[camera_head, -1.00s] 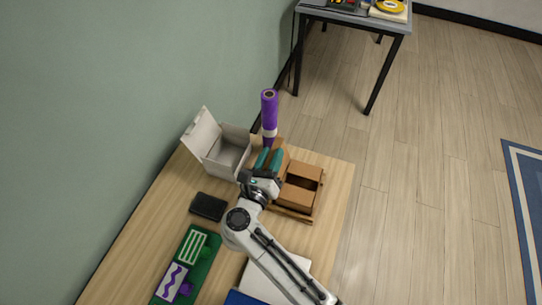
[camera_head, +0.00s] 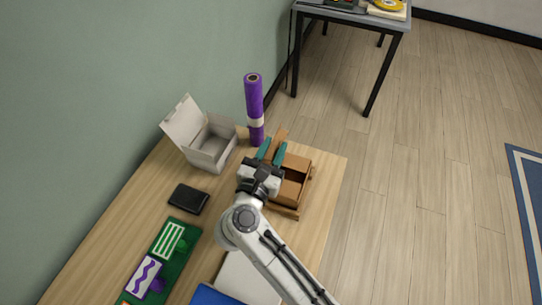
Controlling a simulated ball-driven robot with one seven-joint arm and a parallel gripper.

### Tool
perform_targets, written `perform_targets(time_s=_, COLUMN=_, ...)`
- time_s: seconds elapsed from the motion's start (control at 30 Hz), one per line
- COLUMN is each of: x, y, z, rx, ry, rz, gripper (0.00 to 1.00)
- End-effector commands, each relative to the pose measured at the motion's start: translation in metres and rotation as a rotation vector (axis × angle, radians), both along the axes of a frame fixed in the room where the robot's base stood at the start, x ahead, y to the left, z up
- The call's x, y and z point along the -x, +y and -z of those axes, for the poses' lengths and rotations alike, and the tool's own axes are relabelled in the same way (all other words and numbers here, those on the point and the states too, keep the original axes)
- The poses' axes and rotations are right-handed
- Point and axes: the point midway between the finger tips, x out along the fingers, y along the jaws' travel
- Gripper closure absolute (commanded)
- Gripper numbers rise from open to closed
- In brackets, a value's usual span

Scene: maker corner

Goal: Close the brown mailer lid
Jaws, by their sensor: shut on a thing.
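The brown mailer (camera_head: 292,190) sits near the right edge of the wooden table, with part of its inside showing. Its brown lid (camera_head: 280,135) stands up at the back left of the box, mostly hidden by my gripper. My gripper (camera_head: 271,149) has teal fingers on either side of the lid and is shut on it. My wrist covers the left part of the mailer.
A purple roll (camera_head: 254,105) stands upright close behind my fingers. An open grey-white box (camera_head: 208,145) is to the left. A black wallet-like item (camera_head: 188,199) and a green mat (camera_head: 184,258) lie nearer. Bare tabletop (camera_head: 325,185) lies to the right.

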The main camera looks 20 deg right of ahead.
Motion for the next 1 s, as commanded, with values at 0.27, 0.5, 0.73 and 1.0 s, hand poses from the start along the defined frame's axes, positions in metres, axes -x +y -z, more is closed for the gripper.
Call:
perform_targets(time_s=0.27, x=0.013, y=-0.019, z=0.019, rx=-0.210, ry=-0.153, rz=0.001, gripper=1.00)
perform_targets(time_s=0.5, x=0.026, y=-0.036, z=0.034, rx=-0.394, ry=-0.287, rz=0.000, gripper=1.00)
perform_targets(time_s=0.73, x=0.037, y=-0.050, z=0.051, rx=-0.569, ry=-0.414, rz=0.000, gripper=1.00)
perform_targets(time_s=1.0, x=0.045, y=-0.061, z=0.069, rx=-0.702, ry=-0.510, rz=0.000, gripper=1.00)
